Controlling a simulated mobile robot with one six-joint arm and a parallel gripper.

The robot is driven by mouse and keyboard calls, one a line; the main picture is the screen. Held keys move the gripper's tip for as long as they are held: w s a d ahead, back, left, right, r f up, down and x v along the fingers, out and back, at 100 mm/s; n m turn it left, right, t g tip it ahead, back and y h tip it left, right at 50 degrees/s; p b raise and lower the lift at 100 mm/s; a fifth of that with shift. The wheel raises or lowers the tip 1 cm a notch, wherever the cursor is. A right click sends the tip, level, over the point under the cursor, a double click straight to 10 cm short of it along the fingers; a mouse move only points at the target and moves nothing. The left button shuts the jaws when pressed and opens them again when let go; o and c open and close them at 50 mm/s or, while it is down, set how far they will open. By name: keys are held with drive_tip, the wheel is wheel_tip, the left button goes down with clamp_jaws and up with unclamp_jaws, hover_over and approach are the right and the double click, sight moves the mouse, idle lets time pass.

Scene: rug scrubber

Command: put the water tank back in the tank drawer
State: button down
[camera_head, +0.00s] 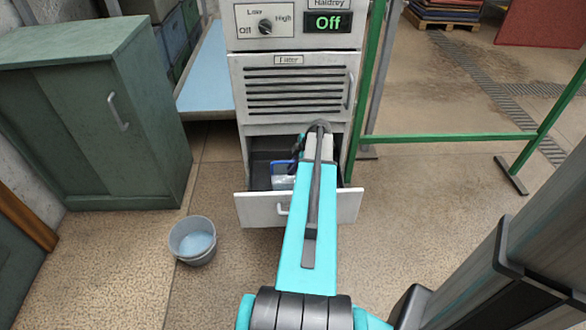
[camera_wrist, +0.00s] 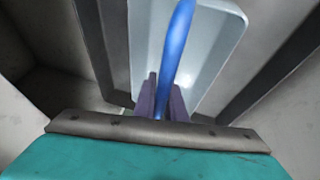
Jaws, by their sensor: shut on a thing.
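The water tank (camera_head: 283,182) is a pale, see-through box with a blue handle. In the head view it shows at the left of my arm, within the open tank drawer (camera_head: 258,210). In the wrist view the tank (camera_wrist: 215,45) lies beyond the fingers, and its blue handle (camera_wrist: 178,45) runs between them. My gripper (camera_wrist: 160,100) is shut on that handle. The drawer is pulled out below the filter panel, with a white front and dark inside. My arm hides its right part. I cannot tell whether the tank rests on the drawer floor.
The machine's slatted filter panel (camera_head: 296,90) is closed above the drawer; its display reads Off. A bucket (camera_head: 193,241) stands on the floor left of the drawer. A green cabinet (camera_head: 95,115) is at the left, a green rail (camera_head: 450,137) at the right. Floor is clear around the bucket.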

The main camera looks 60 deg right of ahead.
drive_tip(key=shift+f, duration=0.1)
drive_tip(key=c, duration=1.8)
unclamp_jaws()
drive_tip(key=p+v, duration=0.2)
drive_tip(key=v, duration=1)
drive_tip(key=shift+r+p, duration=0.3)
